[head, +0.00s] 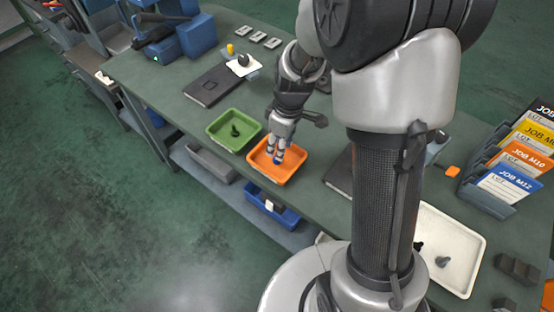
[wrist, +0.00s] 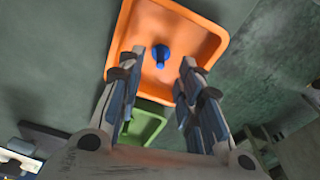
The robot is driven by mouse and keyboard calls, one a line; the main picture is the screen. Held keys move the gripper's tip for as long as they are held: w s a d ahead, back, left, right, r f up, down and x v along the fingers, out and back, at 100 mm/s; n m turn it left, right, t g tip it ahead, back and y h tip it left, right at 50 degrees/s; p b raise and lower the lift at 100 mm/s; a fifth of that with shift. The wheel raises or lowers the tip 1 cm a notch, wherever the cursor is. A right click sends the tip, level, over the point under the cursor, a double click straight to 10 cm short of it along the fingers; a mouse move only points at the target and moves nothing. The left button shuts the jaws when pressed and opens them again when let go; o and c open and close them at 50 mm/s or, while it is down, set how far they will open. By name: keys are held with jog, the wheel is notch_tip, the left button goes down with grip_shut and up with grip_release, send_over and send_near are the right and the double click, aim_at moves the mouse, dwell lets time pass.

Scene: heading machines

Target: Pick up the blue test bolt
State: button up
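The blue test bolt (wrist: 161,56) lies in the orange tray (wrist: 206,45), between my gripper's fingertips as seen in the wrist view. My gripper (wrist: 162,62) is open, with a finger on each side of the bolt and a gap to it. In the head view my gripper (head: 278,157) points down over the orange tray (head: 290,174). There the fingers hide most of what lies in the tray, and I cannot make out the bolt clearly.
A green tray (head: 216,129) with a dark bolt (head: 235,131) stands left of the orange tray on the green bench (head: 165,88). A dark notebook (head: 209,86) lies behind. A cream tray (head: 464,243) and a rack of job cards (head: 490,185) stand at the right.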

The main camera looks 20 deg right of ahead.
jog(key=f, duration=0.1)
jog(key=f+b, duration=0.1)
jog(key=f, duration=0.1)
jog(key=f+b, duration=0.1)
jog(key=f, duration=0.1)
jog(key=shift+w+a, duration=0.3)
jog(key=shift+a, duration=0.05)
jog(key=shift+c, duration=0.6)
grip_shut()
